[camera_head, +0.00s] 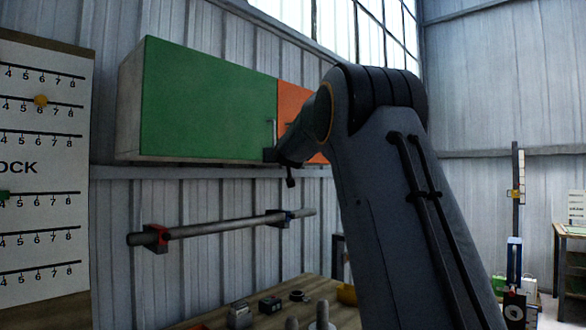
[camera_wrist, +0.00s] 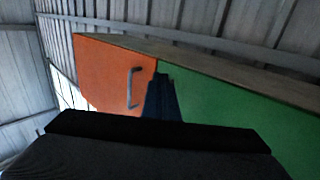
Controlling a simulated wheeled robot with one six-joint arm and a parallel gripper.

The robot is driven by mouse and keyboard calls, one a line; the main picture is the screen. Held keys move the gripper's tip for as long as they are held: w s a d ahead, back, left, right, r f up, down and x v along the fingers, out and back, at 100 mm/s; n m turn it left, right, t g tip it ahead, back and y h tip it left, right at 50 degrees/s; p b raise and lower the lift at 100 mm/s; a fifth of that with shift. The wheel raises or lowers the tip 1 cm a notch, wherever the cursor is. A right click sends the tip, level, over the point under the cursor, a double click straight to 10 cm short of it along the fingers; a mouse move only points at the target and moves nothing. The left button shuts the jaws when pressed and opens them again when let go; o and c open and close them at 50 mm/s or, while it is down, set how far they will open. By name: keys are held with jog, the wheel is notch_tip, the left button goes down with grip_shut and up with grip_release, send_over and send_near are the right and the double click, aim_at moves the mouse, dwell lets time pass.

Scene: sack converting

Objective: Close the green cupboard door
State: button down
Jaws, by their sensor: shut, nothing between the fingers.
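The green cupboard door (camera_head: 205,105) is the left, wide door of a wall cupboard in the head view. It lies flat along the cupboard front, and I see no clear gap at its edges. A grey upright handle (camera_head: 271,132) stands near its right edge. My gripper (camera_head: 269,155) is shut and empty at the lower right corner of this door, just below the handle. In the wrist view the green door (camera_wrist: 225,112) is on the right, and my dark gripper (camera_wrist: 160,82) overlaps its edge. Whether the fingers touch the door I cannot tell.
An orange door (camera_wrist: 105,75) with a grey handle (camera_wrist: 132,87) adjoins the green one. A pipe on brackets (camera_head: 225,227) runs along the wall below. A workbench (camera_head: 345,315) with small parts stands underneath. A white panel with scales (camera_head: 40,210) hangs at left.

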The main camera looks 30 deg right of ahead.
jog(key=s+d+b, duration=0.1)
jog(key=s+d, duration=0.1)
jog(key=s, duration=0.4)
jog(key=shift+s+d, duration=0.2)
jog(key=shift+s, duration=0.05)
jog(key=s+a+f+g+y, duration=0.1)
jog(key=s+a+f+g, duration=0.3)
jog(key=f, duration=0.7)
jog(key=s+a+f+n+g+y, duration=0.1)
jog(key=s+a+f, duration=0.4)
jog(key=f, duration=0.6)
jog(key=s+a+f+g+y, duration=0.1)
jog(key=s+a+f+g, duration=0.3)
jog(key=f, duration=0.8)
jog(key=s+a+f+g, duration=0.2)
jog(key=s+a+f, duration=0.2)
jog(key=s+f, duration=0.3)
jog(key=s+a+f+n+g+y, duration=0.1)
jog(key=s+a+f+g, duration=0.2)
jog(key=s+f, duration=0.4)
jog(key=s+a+f+n+g+y, duration=0.1)
jog(key=s+a+f, duration=0.5)
jog(key=s, duration=1.2)
jog(key=shift+f+g, duration=0.7)
jog(key=shift+g, duration=0.1)
